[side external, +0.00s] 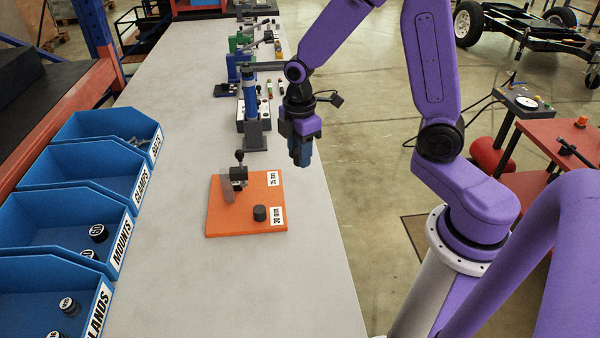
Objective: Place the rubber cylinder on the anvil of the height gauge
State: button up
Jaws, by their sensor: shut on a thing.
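My gripper (302,158) points down over the right part of the bench, to the right of the orange board. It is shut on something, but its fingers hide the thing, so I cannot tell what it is. No cylinder shows beside the "25 mm" label. A blue upright tool (250,92) on a grey base stands left of and behind my gripper. I cannot tell whether it is the height gauge, and no anvil is clear.
A toggle clamp (238,175) with a black knob rises from the board. Blue bins (70,225) line the left edge of the bench (170,280). More tools (262,40) stand at the far end. The near bench is clear.

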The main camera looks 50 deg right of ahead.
jog(key=m, duration=0.3)
jog(key=f+m, duration=0.1)
jog(key=shift+s+d+m, duration=0.2)
jog(key=shift+d+m, duration=0.1)
jog(key=shift+m, duration=0.1)
jog(key=m, duration=0.3)
jog(key=shift+s+d+f, duration=0.1)
jog(key=shift+d+f, duration=0.05)
jog(key=shift+f, duration=0.1)
jog(key=m, duration=0.2)
jog(key=shift+s+d+f+m, duration=0.1)
jog(key=shift+f+m, duration=0.05)
jog(key=shift+m, duration=0.25)
jog(key=n, duration=0.4)
jog(key=shift+w+a+r+n, duration=0.2)
jog(key=shift+a+r+n, duration=0.05)
jog(key=shift+r+n, duration=0.15)
jog(key=n, duration=0.4)
jog(key=r+n, duration=0.1)
jog(key=n, duration=0.2)
jog(key=shift+w+a+r, duration=0.1)
jog(key=shift+w+a, duration=0.15)
jog(key=shift+a, duration=0.1)
